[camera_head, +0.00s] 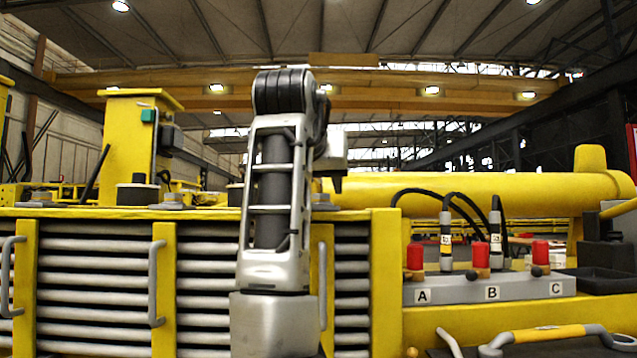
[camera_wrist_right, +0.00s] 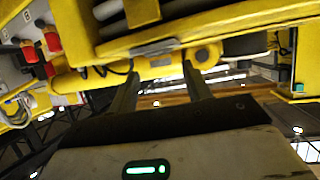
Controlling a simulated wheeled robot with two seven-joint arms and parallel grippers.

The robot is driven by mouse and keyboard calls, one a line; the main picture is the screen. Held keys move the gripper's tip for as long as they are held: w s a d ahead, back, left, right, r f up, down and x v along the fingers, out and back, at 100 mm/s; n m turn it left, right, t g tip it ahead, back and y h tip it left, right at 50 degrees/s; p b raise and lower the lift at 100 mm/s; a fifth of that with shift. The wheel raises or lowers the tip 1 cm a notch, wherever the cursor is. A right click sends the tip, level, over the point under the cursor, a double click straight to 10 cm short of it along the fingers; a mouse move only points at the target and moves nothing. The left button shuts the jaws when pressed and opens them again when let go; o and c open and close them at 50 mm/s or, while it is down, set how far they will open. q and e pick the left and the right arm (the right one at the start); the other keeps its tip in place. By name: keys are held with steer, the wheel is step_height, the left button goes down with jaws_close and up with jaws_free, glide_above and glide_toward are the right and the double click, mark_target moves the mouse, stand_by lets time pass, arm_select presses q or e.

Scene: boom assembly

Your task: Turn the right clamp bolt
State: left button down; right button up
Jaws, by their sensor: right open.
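My right arm rises through the middle of the head view. Its gripper (camera_head: 336,182) points down over the top of the yellow frame, partly hidden by my own arm. In the right wrist view the gripper (camera_wrist_right: 160,70) shows two dark fingers apart, with nothing between them. A grey clamp piece (camera_head: 323,201) on the frame's top edge sits just below the gripper, mostly hidden by my arm. A grey plate (camera_wrist_right: 155,48) on the yellow edge shows just beyond the fingertips. I cannot make out the bolt head or any contact. My left gripper is not in view.
Another grey clamp (camera_head: 176,202) sits further left on the frame (camera_head: 388,280). To the right stands a grey block (camera_head: 455,291) labelled A, B, C, with red caps and hoses. A yellow-gripped handle (camera_head: 545,334) is at lower right. A yellow boom cylinder (camera_head: 470,190) lies behind.

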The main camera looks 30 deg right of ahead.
mark_target(321, 199)
steer(key=shift+x, duration=1.3)
steer(key=c, duration=1)
steer(key=shift+w+a+r+m+g+h, duration=0.1)
steer(key=shift+w+a+m+g+h, duration=0.05)
steer(key=shift+m+g+h, duration=0.6)
steer(key=shift+w+a+m+g+h, duration=0.15)
steer(key=shift+m+g+h, duration=0.4)
steer(key=shift+m+g, duration=0.3)
steer(key=o, duration=1)
